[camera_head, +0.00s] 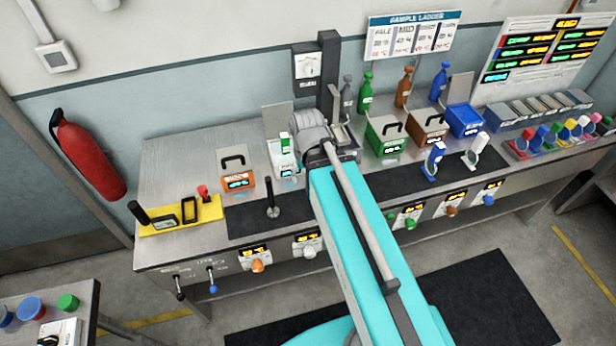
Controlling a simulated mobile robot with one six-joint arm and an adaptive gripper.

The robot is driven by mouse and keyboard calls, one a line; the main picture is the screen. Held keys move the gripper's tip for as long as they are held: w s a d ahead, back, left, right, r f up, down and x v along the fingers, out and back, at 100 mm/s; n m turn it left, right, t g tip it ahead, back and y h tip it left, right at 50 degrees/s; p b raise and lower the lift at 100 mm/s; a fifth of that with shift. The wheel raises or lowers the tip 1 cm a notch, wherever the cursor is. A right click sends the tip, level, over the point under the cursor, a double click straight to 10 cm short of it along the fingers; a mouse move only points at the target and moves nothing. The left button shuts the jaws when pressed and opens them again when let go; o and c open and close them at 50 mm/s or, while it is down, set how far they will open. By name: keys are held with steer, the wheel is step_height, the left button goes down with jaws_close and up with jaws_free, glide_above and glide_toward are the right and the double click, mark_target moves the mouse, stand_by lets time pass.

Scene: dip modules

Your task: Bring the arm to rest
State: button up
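My arm (350,235), with teal links and a grey rod along it, reaches from the bottom edge up over the middle of the steel workbench (190,165). Its grey wrist end (312,130) is above the back half of the bench, beside a white module with a green top (284,150). The fingers of my gripper cannot be made out, so whether they are open or shut, or hold anything, is hidden. The arm covers part of the bench middle.
An orange-fronted module (236,175) and a yellow tray (180,217) are left. Green (386,137), brown (428,128) and blue (464,120) modules stand right, with bottles behind. A fire extinguisher (88,155) hangs on the wall. A second table (85,300) is lower left.

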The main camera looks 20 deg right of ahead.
steer(key=shift+s, duration=0.3)
steer(key=shift+f, duration=0.1)
